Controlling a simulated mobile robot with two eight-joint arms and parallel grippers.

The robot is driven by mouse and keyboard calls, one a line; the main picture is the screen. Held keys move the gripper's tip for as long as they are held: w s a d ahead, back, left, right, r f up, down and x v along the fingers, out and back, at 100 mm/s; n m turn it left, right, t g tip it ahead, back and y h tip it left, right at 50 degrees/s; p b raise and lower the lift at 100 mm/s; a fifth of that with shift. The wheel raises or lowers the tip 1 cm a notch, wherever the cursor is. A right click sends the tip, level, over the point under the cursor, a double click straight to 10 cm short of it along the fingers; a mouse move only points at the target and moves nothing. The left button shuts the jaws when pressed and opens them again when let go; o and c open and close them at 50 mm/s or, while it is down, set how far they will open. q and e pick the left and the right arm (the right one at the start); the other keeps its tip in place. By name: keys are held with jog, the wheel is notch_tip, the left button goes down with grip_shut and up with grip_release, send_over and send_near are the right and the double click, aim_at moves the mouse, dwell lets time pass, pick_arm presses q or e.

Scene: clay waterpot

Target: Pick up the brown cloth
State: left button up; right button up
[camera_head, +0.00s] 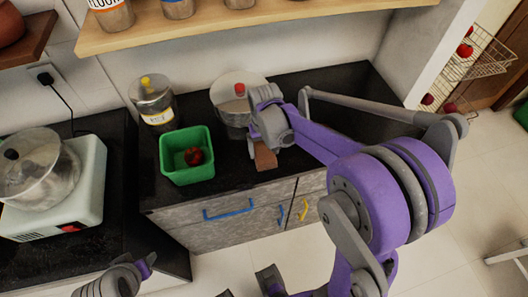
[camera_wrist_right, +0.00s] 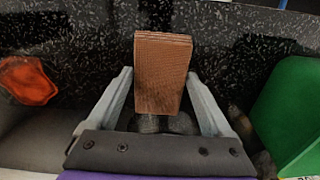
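The brown cloth (camera_wrist_right: 162,65) is a thick, folded, ribbed block between the two fingers of my right gripper (camera_wrist_right: 160,73). Both fingertips meet its side edges, and the gripper looks shut on it. In the head view the cloth (camera_head: 265,158) shows just below the right gripper (camera_head: 263,143), in front of the counter's front edge in the picture. Whether it still touches the counter cannot be told. Part of my left arm shows at the lower left of the head view; whether its gripper is open or shut is unclear.
A green bin (camera_head: 187,168) with a red item (camera_head: 193,156) inside stands left of the cloth. Behind are a glass jar (camera_head: 152,102) and a pot (camera_head: 228,105) with a red knob. A stove with a steel pot (camera_head: 38,170) is at left. A wooden shelf (camera_head: 240,22) hangs above.

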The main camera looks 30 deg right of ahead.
aim_at(265, 152)
jog(key=c, duration=0.4)
notch_tip(265, 152, up, 10)
jog(key=shift+r+p, duration=0.1)
jog(key=shift+p, duration=0.3)
jog(key=o, duration=0.8)
jog(key=c, duration=0.6)
